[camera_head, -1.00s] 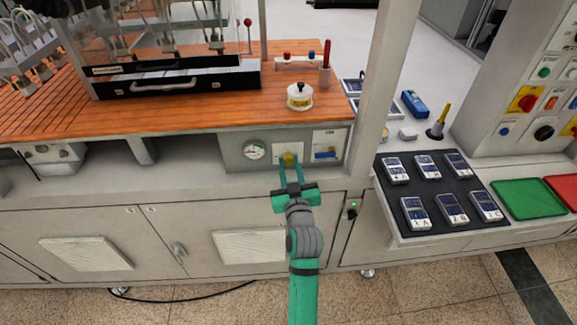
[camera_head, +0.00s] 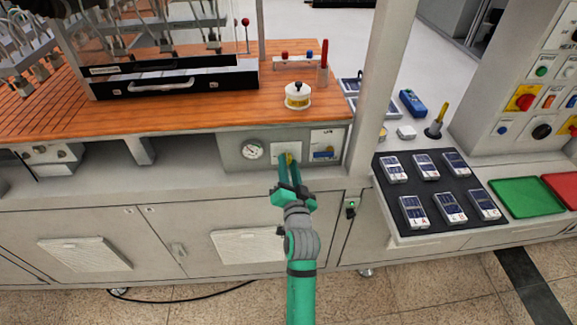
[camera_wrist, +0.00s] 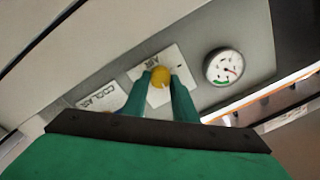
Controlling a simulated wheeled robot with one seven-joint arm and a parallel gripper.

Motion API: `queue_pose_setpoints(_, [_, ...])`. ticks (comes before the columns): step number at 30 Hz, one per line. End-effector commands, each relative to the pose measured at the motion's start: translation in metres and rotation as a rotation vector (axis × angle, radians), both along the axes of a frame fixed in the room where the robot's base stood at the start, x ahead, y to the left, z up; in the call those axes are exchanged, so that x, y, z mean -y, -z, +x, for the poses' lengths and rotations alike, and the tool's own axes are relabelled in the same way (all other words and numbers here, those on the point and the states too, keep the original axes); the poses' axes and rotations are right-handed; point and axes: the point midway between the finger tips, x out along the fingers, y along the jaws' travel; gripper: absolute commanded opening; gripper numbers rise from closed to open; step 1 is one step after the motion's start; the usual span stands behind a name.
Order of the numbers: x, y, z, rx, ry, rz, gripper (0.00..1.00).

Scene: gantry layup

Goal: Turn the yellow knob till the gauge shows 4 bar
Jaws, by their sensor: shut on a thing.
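The yellow knob (camera_wrist: 161,77) sits on a white plate on the grey panel below the wooden table. It also shows in the head view (camera_head: 290,158), mostly hidden by my fingers. My gripper (camera_wrist: 165,84) is shut on the knob, one green finger on each side; in the head view, my gripper (camera_head: 289,163) is turned. The round gauge (camera_head: 252,150) is left of the knob in the head view. In the wrist view the gauge (camera_wrist: 223,67) has a red needle and a green arc; its numbers are too small to read.
A blue switch (camera_head: 324,153) is right of the knob on the same panel. The wooden tabletop (camera_head: 200,113) overhangs above, with a white round container (camera_head: 298,99). A black mat (camera_head: 388,205) with several handheld devices lies to the right.

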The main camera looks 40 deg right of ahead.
Motion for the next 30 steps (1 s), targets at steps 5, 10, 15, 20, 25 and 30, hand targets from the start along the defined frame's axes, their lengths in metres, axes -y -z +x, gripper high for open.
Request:
queue_pose_setpoints(5, [-0.0004, 0.0026, -0.0006, 0.081, 0.000, 0.141, 0.03])
queue_pose_setpoints(10, [-0.0005, 0.0032, -0.0004, 0.164, 0.000, 0.279, 0.03])
queue_pose_setpoints(15, [0.0003, 0.0034, -0.0008, 0.240, 0.002, 0.401, 0.03])
queue_pose_setpoints(20, [0.0003, 0.0035, -0.0007, 0.298, 0.002, 0.497, 0.03])
queue_pose_setpoints(25, [0.0004, 0.0036, -0.0008, 0.344, 0.003, 0.570, 0.03])
queue_pose_setpoints(30, [0.0006, 0.0037, -0.0008, 0.371, 0.002, 0.615, 0.03])
